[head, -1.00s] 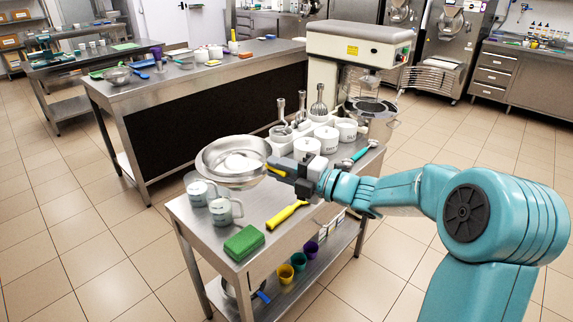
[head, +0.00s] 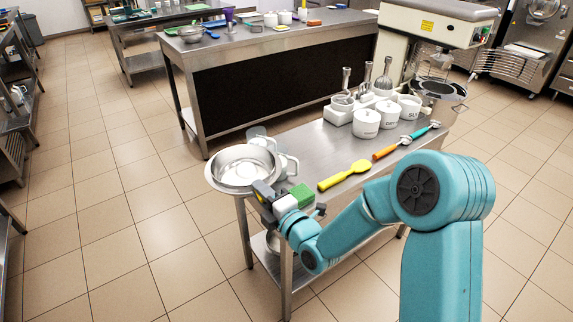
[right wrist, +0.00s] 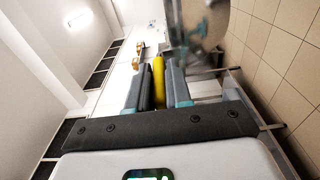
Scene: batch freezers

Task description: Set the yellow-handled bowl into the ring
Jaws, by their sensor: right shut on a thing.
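The metal bowl (head: 222,164) has pale contents and hangs in the air at the left end of the steel table. My right gripper (head: 264,191) is shut on its handle, mostly hidden in the head view. In the right wrist view the yellow handle (right wrist: 158,76) lies between the two fingers, with the bowl (right wrist: 203,28) beyond, partly blurred. A round metal ring-like rim (head: 440,88) sits under the cream mixer head at the table's far right, well apart from the bowl. I cannot tell its inside clearly. My left gripper is out of view.
On the steel table (head: 318,150) are clear jugs (head: 288,166), a green sponge (head: 300,196), a yellow spatula (head: 345,175), white canisters (head: 366,123) and upright whisk-like tools (head: 387,75). The mixer (head: 430,27) stands behind them. Open tiled floor lies left.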

